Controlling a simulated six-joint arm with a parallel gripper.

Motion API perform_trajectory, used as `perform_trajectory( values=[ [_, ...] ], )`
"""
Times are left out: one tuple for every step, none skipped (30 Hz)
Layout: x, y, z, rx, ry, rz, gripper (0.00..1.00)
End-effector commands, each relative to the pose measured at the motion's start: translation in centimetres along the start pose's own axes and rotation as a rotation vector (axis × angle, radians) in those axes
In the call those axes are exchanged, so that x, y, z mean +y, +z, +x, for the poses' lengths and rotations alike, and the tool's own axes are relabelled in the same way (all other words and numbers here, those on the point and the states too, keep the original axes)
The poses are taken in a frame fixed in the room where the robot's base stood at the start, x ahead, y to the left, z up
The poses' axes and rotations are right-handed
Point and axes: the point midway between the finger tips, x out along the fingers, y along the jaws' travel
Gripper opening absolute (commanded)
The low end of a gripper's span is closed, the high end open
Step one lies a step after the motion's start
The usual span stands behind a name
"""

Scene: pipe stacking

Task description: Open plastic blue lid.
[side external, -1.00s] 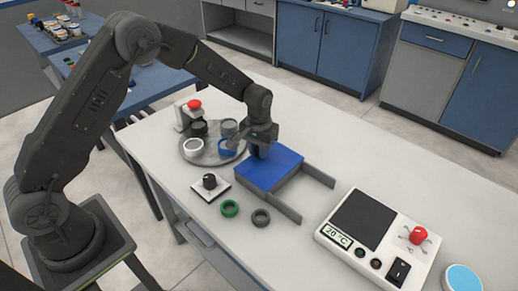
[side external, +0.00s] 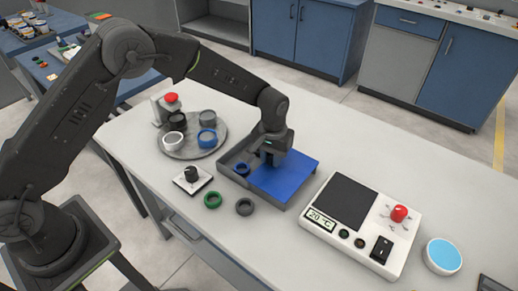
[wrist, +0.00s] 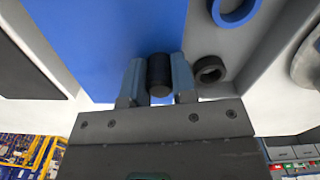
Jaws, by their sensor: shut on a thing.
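The flat blue lid (side external: 290,177) lies on the right part of a grey box (side external: 236,179), whose left part is uncovered. In the wrist view the lid (wrist: 105,40) fills the upper left. My gripper (side external: 268,158) is over the lid's left edge. In the wrist view its two fingers (wrist: 158,78) are shut on a dark round knob (wrist: 159,72) at the lid's edge. A blue ring (side external: 242,169) lies in the uncovered part of the box. The wrist view also shows this blue ring (wrist: 238,12) and a dark ring (wrist: 210,70) there.
A round grey tray (side external: 190,151) with several cups stands left of the box. A white control panel (side external: 356,222) stands close to the right.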

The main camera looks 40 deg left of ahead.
Motion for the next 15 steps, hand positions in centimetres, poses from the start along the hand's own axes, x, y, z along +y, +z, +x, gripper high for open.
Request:
perform_trajectory(
  values=[
    [0.1, -0.05, -0.07, 0.003, 0.0, 0.0, 0.0],
    [0.11, -0.05, -0.08, 0.003, 0.0, -0.001, 0.0],
    [0.09, -0.05, -0.08, 0.003, 0.0, -0.001, 0.0],
    [0.08, -0.06, -0.08, 0.003, 0.0, -0.001, 0.0],
    [0.07, -0.06, -0.08, 0.003, 0.0, -0.001, 0.0],
    [0.06, -0.06, -0.08, 0.003, 0.0, -0.001, 0.0],
    [0.06, -0.07, -0.09, 0.003, 0.0, -0.001, 0.0],
    [0.05, -0.07, -0.09, 0.003, 0.0, -0.002, 0.0],
    [0.04, -0.07, -0.09, 0.003, 0.0, -0.002, 0.28],
    [0.04, -0.07, -0.09, 0.003, 0.0, -0.002, 0.31],
    [0.04, -0.07, -0.08, 0.003, 0.0, -0.002, 0.34],
    [0.03, -0.07, -0.08, 0.003, 0.0, -0.002, 0.37],
    [0.03, -0.06, -0.07, 0.003, 0.0, -0.002, 0.4],
    [0.03, -0.06, -0.06, 0.003, 0.0, -0.002, 0.43],
    [0.02, -0.05, -0.06, 0.002, 0.0, -0.001, 0.47]
  ],
)
